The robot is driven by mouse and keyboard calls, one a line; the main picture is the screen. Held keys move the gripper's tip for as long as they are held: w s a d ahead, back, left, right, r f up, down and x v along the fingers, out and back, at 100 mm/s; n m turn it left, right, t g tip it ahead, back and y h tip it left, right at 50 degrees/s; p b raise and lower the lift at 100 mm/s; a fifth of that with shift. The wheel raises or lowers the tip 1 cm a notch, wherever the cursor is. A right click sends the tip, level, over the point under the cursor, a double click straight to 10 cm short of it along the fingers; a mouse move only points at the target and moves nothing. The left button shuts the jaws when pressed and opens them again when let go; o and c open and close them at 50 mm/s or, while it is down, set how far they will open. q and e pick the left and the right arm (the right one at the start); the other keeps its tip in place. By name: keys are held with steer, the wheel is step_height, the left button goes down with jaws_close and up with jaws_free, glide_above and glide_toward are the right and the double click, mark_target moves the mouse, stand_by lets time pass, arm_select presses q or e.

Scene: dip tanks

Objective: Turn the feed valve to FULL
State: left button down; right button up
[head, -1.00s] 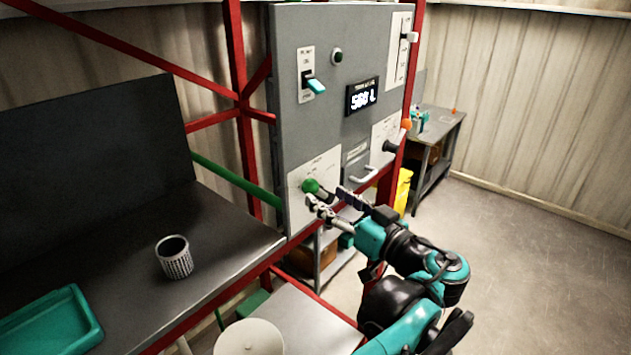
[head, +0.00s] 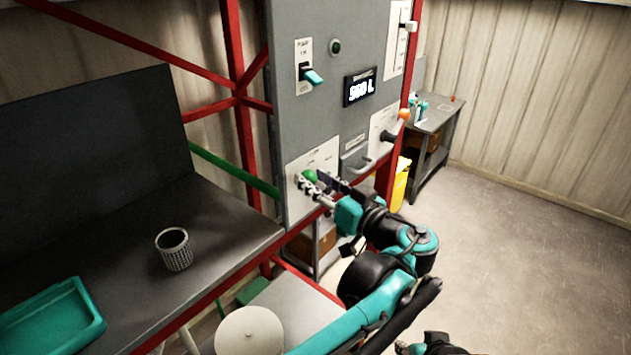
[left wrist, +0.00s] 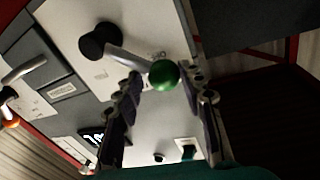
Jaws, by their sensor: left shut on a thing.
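The valve lever with a green ball knob (head: 309,176) sits on a white label plate (head: 326,158) low on the grey panel. The plate's markings are too small to read in the head view. In the left wrist view the green ball (left wrist: 164,74) ends a metal rod from a black hub (left wrist: 100,41). My left gripper (head: 316,186) is shut on the green ball, with one finger on each side (left wrist: 165,90). It partly hides the lever in the head view. A dark part at the bottom edge may be my right gripper (head: 436,345); its fingers are unclear.
The panel also has a lit display (head: 360,88), a teal switch (head: 313,77), a handle (head: 357,164), and an orange-knobbed lever (head: 404,114). A mesh cup (head: 174,249) and teal tray (head: 50,318) are on the left bench. Floor at right is clear.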

arm_select(q)
steer(key=shift+f, duration=0.1)
steer(key=m, duration=0.1)
steer(key=w+r+m, duration=0.1)
steer(key=d+m, duration=0.1)
steer(key=shift+w+d+r+m+g, duration=0.1)
steer(key=shift+w+r+m+g, duration=0.2)
steer(key=shift+w+g, duration=0.1)
steer(key=shift+w+d+r+m+g, duration=0.15)
steer(key=shift+w+d+m, duration=0.25)
steer(key=shift+m, duration=0.35)
steer(key=shift+w+d+r+m+g, duration=0.15)
steer(key=shift+w+d+m, duration=0.25)
steer(key=shift+m, duration=0.35)
steer(key=shift+w+a, duration=0.1)
steer(key=c, duration=1)
jaws_free()
steer(key=shift+o, duration=0.2)
steer(key=shift+a, duration=0.1)
steer(key=v, duration=1.2)
steer(key=shift+r, duration=0.2)
